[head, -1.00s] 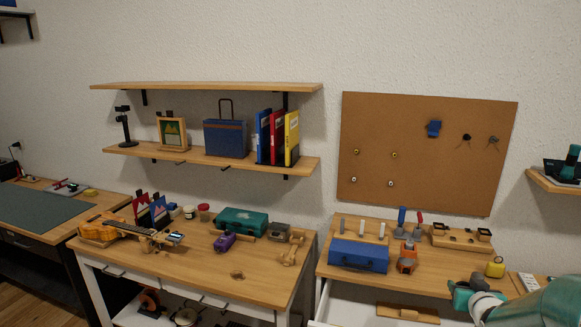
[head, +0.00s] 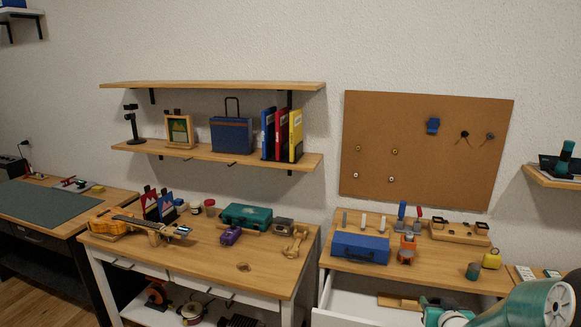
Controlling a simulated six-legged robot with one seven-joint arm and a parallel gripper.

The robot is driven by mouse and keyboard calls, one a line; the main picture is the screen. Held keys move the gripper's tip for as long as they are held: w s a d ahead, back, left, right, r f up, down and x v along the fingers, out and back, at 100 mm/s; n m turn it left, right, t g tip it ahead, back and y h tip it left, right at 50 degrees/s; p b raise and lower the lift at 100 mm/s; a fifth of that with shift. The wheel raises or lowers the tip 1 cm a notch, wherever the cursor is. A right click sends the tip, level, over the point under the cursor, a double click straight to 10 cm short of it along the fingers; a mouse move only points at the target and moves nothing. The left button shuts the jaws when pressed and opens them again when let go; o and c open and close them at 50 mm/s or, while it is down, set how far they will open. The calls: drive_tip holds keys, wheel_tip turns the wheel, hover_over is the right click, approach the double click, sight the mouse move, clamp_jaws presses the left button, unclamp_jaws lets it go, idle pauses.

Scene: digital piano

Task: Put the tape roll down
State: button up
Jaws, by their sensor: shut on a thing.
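Teal and white links of my arm show at the bottom right of the head view. They run left in front of the right bench and past the bottom edge of the frame. My gripper is not visible, and neither is anything it may hold. I cannot make out a tape roll with certainty. A small dark teal cup-like object (head: 473,271) stands near the front edge of the right bench (head: 435,277), left of a yellow object (head: 491,259).
The right bench also bears a blue box (head: 360,248), an orange tool (head: 407,250) and a wooden holder (head: 460,234). A white drawer (head: 338,318) is open below it.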

drive_tip(key=a+f+n+y, duration=0.1)
drive_tip(key=a+f, duration=0.7)
drive_tip(key=a, duration=0.3)
drive_tip(key=a+f+n+y, duration=0.1)
drive_tip(key=a+f, duration=0.8)
drive_tip(key=a, duration=0.3)
drive_tip(key=shift+s+y, duration=0.4)
drive_tip(key=shift+s, duration=0.05)
